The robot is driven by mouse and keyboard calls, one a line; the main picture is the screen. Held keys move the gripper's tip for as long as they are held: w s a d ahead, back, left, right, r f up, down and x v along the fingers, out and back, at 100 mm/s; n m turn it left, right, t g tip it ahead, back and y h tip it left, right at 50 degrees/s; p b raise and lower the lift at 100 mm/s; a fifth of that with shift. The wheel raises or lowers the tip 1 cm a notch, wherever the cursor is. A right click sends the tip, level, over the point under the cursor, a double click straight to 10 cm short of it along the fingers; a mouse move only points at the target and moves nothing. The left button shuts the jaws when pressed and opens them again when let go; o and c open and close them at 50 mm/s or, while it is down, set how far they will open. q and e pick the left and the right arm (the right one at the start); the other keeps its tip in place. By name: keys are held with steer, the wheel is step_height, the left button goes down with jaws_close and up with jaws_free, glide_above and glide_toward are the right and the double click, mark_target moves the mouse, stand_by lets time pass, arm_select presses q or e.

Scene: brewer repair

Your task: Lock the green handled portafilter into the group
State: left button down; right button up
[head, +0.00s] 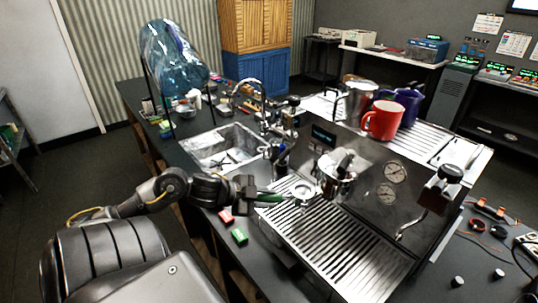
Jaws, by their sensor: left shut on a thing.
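My left gripper (252,196) is shut on the green handle of the portafilter (303,190). It holds the portafilter level above the left part of the drip tray (335,252). The round metal basket points right, toward the espresso machine (378,215). The group (337,168) is on the machine's front, up and to the right of the basket. The basket appears apart from the group, though the exact gap is hard to judge. My right gripper is not in view.
A red mug (383,120), a purple mug (409,104) and a metal pitcher (359,100) stand on top of the machine. A sink (219,146) lies behind my left arm. Red (226,215) and green (239,236) blocks lie on the counter in front of the gripper.

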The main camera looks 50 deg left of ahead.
mark_target(275, 197)
arm_select(q)
steer(key=shift+w+d, duration=1.1)
steer(key=shift+w, duration=0.05)
steer(key=shift+w+d, duration=1.9)
steer(key=shift+d, duration=0.15)
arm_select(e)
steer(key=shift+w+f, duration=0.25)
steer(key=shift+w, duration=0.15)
arm_select(q)
steer(key=shift+s+r, duration=0.1)
steer(key=shift+r, duration=0.2)
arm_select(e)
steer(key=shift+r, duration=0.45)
arm_select(q)
steer(key=shift+p, duration=0.85)
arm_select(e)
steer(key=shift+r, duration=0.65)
arm_select(q)
steer(key=shift+r+p, duration=0.4)
steer(key=shift+p, duration=0.15)
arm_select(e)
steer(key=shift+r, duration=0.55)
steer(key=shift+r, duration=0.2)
arm_select(q)
steer(key=shift+r+p, duration=0.4)
steer(key=shift+p, duration=0.6)
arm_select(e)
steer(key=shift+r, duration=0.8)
